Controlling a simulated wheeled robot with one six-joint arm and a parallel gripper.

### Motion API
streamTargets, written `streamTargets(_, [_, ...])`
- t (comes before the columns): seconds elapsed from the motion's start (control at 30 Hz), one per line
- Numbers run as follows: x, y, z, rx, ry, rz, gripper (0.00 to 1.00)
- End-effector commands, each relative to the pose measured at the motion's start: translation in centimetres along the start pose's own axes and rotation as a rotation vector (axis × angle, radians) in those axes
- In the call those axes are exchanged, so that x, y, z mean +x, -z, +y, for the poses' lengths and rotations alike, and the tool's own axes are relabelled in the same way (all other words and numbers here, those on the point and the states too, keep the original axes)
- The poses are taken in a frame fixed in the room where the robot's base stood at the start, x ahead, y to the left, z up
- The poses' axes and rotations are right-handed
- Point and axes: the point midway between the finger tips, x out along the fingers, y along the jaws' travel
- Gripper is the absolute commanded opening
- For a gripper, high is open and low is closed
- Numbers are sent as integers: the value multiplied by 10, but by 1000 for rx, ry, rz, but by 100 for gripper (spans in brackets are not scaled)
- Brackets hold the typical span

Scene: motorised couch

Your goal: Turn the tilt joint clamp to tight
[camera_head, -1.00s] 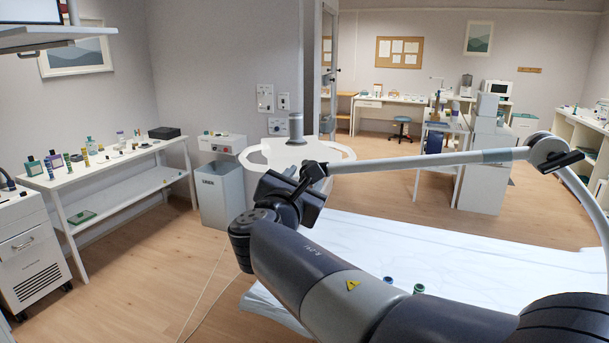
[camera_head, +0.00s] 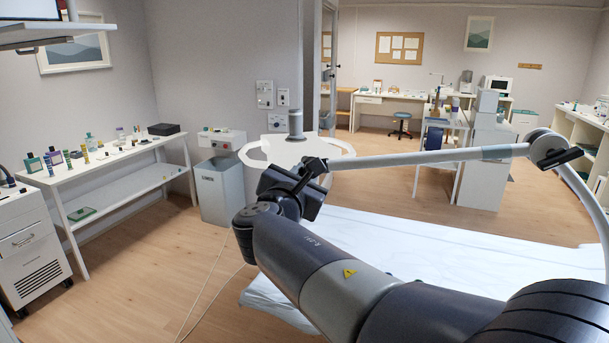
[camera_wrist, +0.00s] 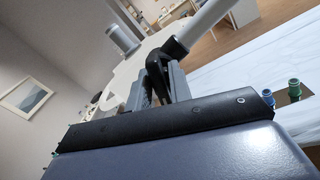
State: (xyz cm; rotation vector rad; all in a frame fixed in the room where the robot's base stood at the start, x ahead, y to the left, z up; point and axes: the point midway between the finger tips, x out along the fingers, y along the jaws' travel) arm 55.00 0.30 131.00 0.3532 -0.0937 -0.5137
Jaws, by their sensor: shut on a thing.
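The tilt joint clamp, a black lever piece, sits at the near left end of a pale jointed arm (camera_head: 430,158). In the wrist view the black clamp (camera_wrist: 158,66) is between the two grey fingers of my gripper (camera_wrist: 160,88), which is shut on it. In the head view my gripper (camera_head: 312,172) is small and dark and partly hides the clamp. I cannot read how tight the clamp stands. A second joint with a black lever (camera_head: 566,158) is at the far right end of the pale arm.
A couch with a white sheet (camera_head: 400,250) lies below my arm. A white ring-shaped top (camera_head: 258,158) with a grey post stands behind my gripper. A bin (camera_head: 218,190) and a bottle-covered shelf table (camera_head: 130,150) are left. Blue and green caps (camera_wrist: 268,98) show in the wrist view.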

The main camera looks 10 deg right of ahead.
Motion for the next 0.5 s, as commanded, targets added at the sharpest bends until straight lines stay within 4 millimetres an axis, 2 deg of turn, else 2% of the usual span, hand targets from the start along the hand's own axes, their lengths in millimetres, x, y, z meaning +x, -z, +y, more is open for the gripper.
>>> streamTargets(0.27, [0,-1,1,-112,1,1,0])
streamTargets(0.47, [0,0,1,-116,0,-1,0])
streamTargets(0.5, [0,0,1,-116,0,-1,21])
